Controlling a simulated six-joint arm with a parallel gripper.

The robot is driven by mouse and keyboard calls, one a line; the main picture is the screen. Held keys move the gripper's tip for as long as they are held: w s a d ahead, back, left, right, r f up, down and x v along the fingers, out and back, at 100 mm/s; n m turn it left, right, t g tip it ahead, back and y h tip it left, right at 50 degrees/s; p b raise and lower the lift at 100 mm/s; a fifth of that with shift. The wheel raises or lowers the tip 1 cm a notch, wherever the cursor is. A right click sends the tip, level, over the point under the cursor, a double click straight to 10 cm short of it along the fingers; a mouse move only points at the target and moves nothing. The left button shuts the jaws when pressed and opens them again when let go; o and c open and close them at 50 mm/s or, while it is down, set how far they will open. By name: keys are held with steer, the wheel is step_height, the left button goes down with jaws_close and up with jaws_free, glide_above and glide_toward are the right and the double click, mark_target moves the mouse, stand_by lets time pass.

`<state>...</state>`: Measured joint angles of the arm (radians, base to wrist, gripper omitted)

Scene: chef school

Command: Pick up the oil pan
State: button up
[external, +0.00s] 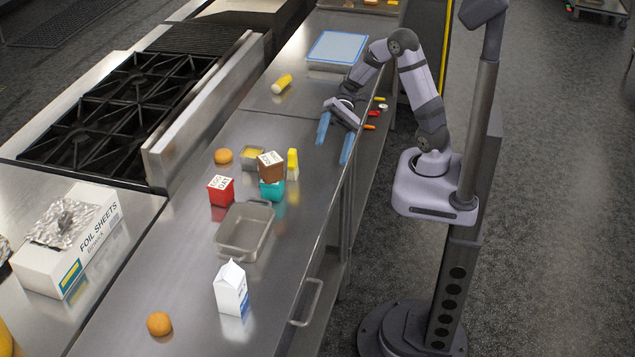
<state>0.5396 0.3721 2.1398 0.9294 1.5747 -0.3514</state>
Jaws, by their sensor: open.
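A small metal pan (252,163) with yellow contents, which look like oil, stands on the steel counter behind the boxes. A larger empty rectangular metal pan (245,232) lies nearer the camera. My gripper (334,147) has blue fingers, spread apart with nothing between them. It points down near the right edge of the counter, to the right of both pans and apart from them. The height of the fingertips above the counter is hard to tell.
A milk carton (231,288) stands nearer. The stove (115,110) is left.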

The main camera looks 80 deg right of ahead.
steer(key=w+d+r+n+t+y, duration=0.1)
steer(key=w+d+n, duration=0.1)
steer(key=w, duration=0.3)
steer(key=n+g+y+b, duration=0.1)
steer(key=n+b, duration=0.2)
steer(key=n, duration=1.6)
glide_above(249, 160)
steer(key=s+d, duration=0.1)
steer(key=d, duration=0.4)
steer(key=shift+s+a+r, duration=0.2)
steer(key=shift+a+r, duration=0.05)
steer(key=shift+r, duration=0.2)
steer(key=f+n, duration=0.1)
steer(key=d+f+n+h, duration=0.1)
steer(key=w+f+n+h, duration=0.1)
steer(key=n, duration=0.1)
steer(key=shift+w+d+f, duration=0.1)
steer(key=shift+d+f, duration=0.1)
steer(key=shift+f, duration=0.15)
steer(key=shift+w+d+f+n+h, duration=0.2)
steer(key=shift+d+f+n+h, duration=0.15)
steer(key=shift+f, duration=0.2)
steer(key=shift+p+x, duration=1.75)
steer(key=shift+x, duration=1.25)
steer(key=shift+s+a+f, duration=0.1)
steer(key=shift+a+f, duration=0.25)
steer(key=shift+a, duration=0.3)
